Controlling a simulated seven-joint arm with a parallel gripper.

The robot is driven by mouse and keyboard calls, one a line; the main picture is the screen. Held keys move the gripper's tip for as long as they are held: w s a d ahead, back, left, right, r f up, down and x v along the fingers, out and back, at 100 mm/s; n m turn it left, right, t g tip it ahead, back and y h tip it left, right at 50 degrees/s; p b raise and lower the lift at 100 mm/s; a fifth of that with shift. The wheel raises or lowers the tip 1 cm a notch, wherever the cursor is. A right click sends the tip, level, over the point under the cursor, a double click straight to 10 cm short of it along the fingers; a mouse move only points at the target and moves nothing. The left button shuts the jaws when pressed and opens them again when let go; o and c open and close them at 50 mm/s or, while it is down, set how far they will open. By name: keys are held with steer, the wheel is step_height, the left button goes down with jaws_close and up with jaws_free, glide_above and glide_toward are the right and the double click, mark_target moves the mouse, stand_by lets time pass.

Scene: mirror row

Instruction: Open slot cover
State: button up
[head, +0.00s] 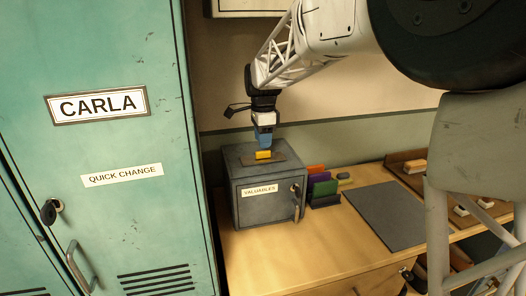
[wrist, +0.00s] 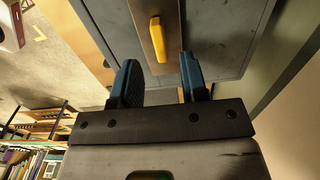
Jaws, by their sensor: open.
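A grey metal box labelled VALUABLES (head: 245,208) stands on the wooden desk. On its top is a brown plate (head: 280,158) with a yellow handle (head: 263,155), which I take as the slot cover. In the wrist view the handle (wrist: 158,38) runs lengthwise on the brown plate (wrist: 143,12). The plate lies flat; no slot opening shows. My gripper (head: 264,146) points down just above the handle. In the wrist view its blue fingers (wrist: 159,60) are apart, with the handle's near end in line with the gap. I cannot tell whether they touch it.
The box's front door has a key and a handle (head: 297,200). Right of it are coloured upright folders (head: 319,183) and a dark mat (head: 385,212). A teal locker (head: 110,215) labelled CARLA stands close on the left. A wall is behind.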

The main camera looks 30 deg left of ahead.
mark_target(263, 151)
steer(key=shift+f, duration=2.3)
jaws_close()
